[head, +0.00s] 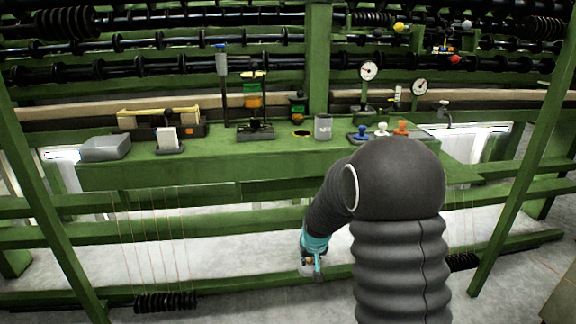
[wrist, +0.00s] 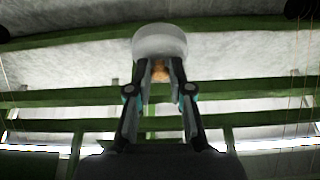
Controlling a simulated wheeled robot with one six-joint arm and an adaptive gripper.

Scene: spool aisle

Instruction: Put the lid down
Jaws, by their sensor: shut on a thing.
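The lid (wrist: 160,42) is a pale grey round piece with an orange-brown knob (wrist: 160,72), seen in the wrist view. My gripper (wrist: 160,74) is shut on the knob, with one finger on each side and the lid beyond the fingertips. In the head view my gripper (head: 311,266) hangs low in front of the green bench (head: 220,172), below its top. The lid is small and mostly hidden there. A grey cup (head: 323,127) with a pale label stands upright on the bench; I cannot tell whether its top is open.
Green rails cross below the bench. Spool racks stand behind.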

